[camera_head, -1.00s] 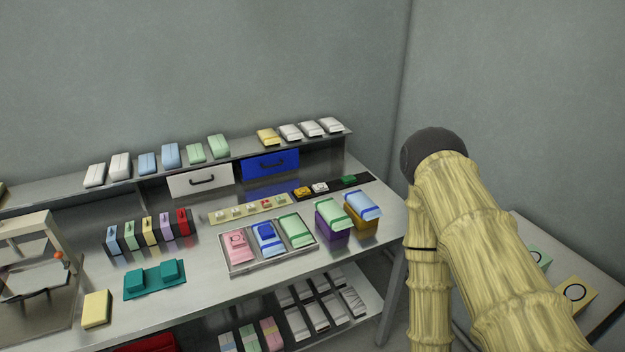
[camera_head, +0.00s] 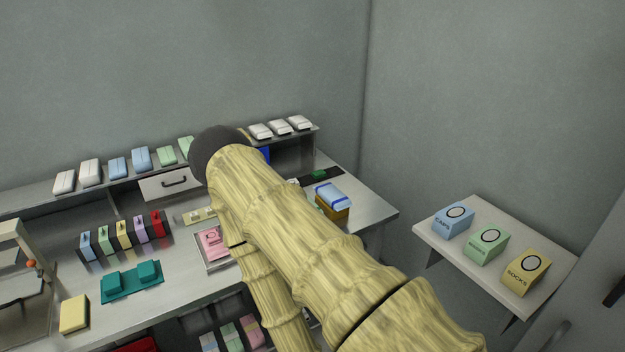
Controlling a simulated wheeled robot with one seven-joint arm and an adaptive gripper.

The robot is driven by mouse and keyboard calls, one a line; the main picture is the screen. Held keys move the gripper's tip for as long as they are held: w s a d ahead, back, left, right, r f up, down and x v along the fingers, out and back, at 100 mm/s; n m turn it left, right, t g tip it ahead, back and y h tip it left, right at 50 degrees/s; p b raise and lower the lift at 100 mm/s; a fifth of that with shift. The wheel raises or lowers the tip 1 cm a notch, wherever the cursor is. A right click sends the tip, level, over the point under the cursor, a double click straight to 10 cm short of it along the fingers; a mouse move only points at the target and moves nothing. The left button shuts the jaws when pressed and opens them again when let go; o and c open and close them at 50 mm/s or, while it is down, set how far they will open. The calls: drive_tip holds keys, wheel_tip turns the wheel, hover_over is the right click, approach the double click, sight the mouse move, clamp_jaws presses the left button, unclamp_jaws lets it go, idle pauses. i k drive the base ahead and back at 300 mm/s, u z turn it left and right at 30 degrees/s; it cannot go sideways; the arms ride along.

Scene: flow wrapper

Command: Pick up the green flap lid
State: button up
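I cannot tell for sure which thing is the green flap lid. A small dark green piece (camera_head: 319,174) lies on the black strip (camera_head: 335,172) at the back right of the workbench. A light green box (camera_head: 486,244) stands between a blue and a yellow box on the right side table. My arm crosses the middle of the picture and hides the part of the bench where green-topped packs showed earlier. My gripper is not in view, so its opening and contents do not show.
A shelf of packs runs behind. The side table (camera_head: 439,241) stands right.

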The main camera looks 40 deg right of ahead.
sight(318, 174)
drive_tip(key=k, duration=0.25)
drive_tip(key=z, duration=0.8)
